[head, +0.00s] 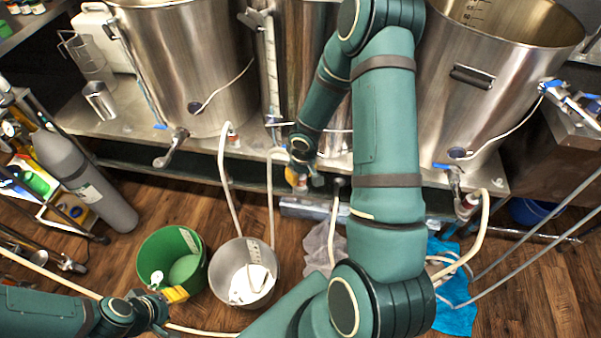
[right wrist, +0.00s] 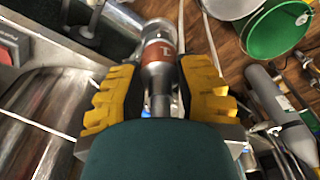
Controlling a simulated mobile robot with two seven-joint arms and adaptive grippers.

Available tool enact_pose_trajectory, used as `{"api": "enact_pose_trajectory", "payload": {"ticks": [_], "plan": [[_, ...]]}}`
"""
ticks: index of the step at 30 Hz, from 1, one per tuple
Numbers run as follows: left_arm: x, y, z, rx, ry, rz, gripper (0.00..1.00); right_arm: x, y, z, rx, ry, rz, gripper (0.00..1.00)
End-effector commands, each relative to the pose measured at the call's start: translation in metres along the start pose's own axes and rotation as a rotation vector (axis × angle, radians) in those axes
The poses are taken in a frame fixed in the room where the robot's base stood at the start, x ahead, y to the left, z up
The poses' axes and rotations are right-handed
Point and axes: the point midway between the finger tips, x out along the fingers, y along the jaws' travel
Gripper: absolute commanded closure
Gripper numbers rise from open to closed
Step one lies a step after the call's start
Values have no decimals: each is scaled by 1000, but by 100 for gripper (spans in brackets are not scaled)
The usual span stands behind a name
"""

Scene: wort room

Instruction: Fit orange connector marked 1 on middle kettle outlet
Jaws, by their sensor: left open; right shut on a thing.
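My right gripper (head: 300,180) is low in front of the middle kettle (head: 298,40), whose lower part my arm largely covers. In the right wrist view its yellow fingers (right wrist: 160,95) are shut on the orange connector (right wrist: 160,52), on either side of it; its orange band bears a pale mark that looks like a 1. A metal collar shows at the connector's far end. The middle kettle's outlet is not clearly seen, so I cannot tell whether the connector touches it. My left gripper (head: 172,298) is open and empty near the floor at lower left.
The left kettle (head: 185,70) and right kettle (head: 475,85) stand on the steel bench (head: 110,130). A green bucket (head: 150,250) and steel bucket (head: 225,255) stand on the floor. White hoses hang before the bench. A gas cylinder (head: 90,180) leans at left.

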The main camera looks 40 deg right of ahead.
Motion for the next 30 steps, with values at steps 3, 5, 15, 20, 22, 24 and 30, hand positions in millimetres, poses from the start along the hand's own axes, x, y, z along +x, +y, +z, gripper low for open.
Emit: {"api": "enact_pose_trajectory", "payload": {"ticks": [3, 5, 15, 20, 22, 24, 30], "plan": [[0, 0, 0, 0, 0, 0, 53, 2, 0, 0, 0, 0, 0, 100], [0, 0, 0, 0, 0, 0, 53, 3, 0, 0, 0, -1, 0, 100], [0, 0, 0, 0, 0, 0, 53, 9, 0, 1, -1, 0, 0, 100], [0, 0, 0, 0, 0, 0, 53, 11, 0, 1, -1, 0, 1, 46], [0, 0, 0, 0, 0, 0, 53, 11, 0, 1, -1, 0, 1, 37], [0, 0, 0, 0, 0, 0, 53, 11, 0, 2, -1, 0, 1, 37], [0, 0, 0, 0, 0, 0, 53, 10, 0, 2, 0, -1, 1, 37]]}}
